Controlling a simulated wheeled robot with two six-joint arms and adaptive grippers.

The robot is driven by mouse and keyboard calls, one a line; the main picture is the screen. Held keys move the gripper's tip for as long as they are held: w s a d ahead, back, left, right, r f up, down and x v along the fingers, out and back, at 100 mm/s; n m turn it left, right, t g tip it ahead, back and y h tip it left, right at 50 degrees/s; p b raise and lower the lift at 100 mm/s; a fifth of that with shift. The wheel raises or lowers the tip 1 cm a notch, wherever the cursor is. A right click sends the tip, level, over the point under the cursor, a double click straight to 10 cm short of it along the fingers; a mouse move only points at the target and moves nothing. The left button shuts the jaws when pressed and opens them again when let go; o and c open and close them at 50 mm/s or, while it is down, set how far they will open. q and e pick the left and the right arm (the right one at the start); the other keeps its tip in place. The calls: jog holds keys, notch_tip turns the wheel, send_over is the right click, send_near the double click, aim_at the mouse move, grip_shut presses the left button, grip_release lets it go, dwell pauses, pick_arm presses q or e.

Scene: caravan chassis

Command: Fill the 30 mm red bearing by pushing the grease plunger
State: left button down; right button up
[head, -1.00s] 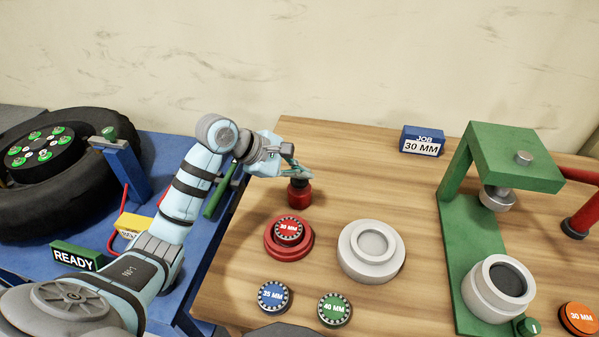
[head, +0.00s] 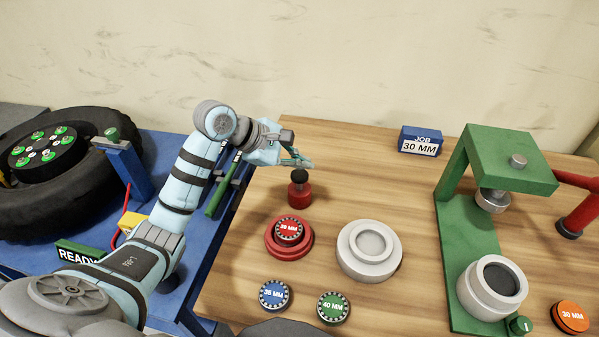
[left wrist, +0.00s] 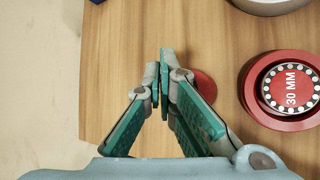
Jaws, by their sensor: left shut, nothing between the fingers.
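The 30 mm red bearing (head: 288,231) sits on a red round base (head: 288,250) on the wooden table; it also shows at the right of the left wrist view (left wrist: 291,88). Behind it stands the grease plunger (head: 299,194), a red cylinder with a black knob on top. My left gripper (head: 303,162) is shut and empty, just above the black knob and apart from it. In the left wrist view the closed fingers (left wrist: 161,82) cover most of the plunger, and only a red part shows beside them. My right gripper is not in view.
A blue 35 mm bearing (head: 274,295) and a green 40 mm bearing (head: 333,308) lie in front. A pale round fixture (head: 369,251) stands to the right.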

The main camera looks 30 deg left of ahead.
aim_at(300, 177)
pick_arm(q)
jog(key=shift+r+p, duration=1.45)
jog(key=shift+r, duration=0.95)
jog(key=shift+f, duration=0.1)
jog(key=shift+f, duration=0.1)
